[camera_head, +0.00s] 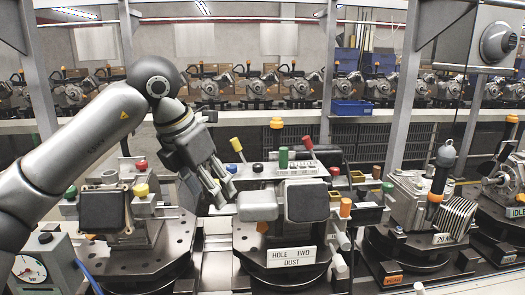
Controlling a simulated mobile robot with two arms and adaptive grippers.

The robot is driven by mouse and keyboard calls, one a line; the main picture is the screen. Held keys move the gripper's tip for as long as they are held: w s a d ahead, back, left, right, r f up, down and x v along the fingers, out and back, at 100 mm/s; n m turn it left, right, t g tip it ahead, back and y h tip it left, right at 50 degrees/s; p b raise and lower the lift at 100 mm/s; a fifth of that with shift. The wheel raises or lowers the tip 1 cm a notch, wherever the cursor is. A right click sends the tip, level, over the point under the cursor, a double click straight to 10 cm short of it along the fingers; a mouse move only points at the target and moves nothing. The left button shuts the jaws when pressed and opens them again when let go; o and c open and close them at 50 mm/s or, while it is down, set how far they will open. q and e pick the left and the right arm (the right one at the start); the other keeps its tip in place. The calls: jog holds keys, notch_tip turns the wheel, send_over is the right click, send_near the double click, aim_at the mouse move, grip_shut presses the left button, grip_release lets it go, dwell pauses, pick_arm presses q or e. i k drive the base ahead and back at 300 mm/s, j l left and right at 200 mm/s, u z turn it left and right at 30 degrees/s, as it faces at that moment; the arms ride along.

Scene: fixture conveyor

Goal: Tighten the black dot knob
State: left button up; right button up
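My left gripper (224,192) hangs in from the left, fingers pointing down and right. Its fingers look apart, with nothing seen between them. It is at the left side of the middle fixture (286,238), which carries a "HOLE TWO DUST" label. A small black knob (258,167) stands on the middle fixture's upper plate, to the right of and a little above the fingertips. I cannot tell which one is the black dot knob. My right gripper is not in view.
On the middle fixture, a yellow-tipped lever (236,145), a green cylinder (283,158) and a red-tipped lever (307,143) rise close to the gripper. The left fixture (138,258) stands below my arm. A motor housing (420,205) is at right. A conveyor with several machines runs behind.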

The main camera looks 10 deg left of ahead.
aim_at(257, 168)
jog(key=i, duration=1.05)
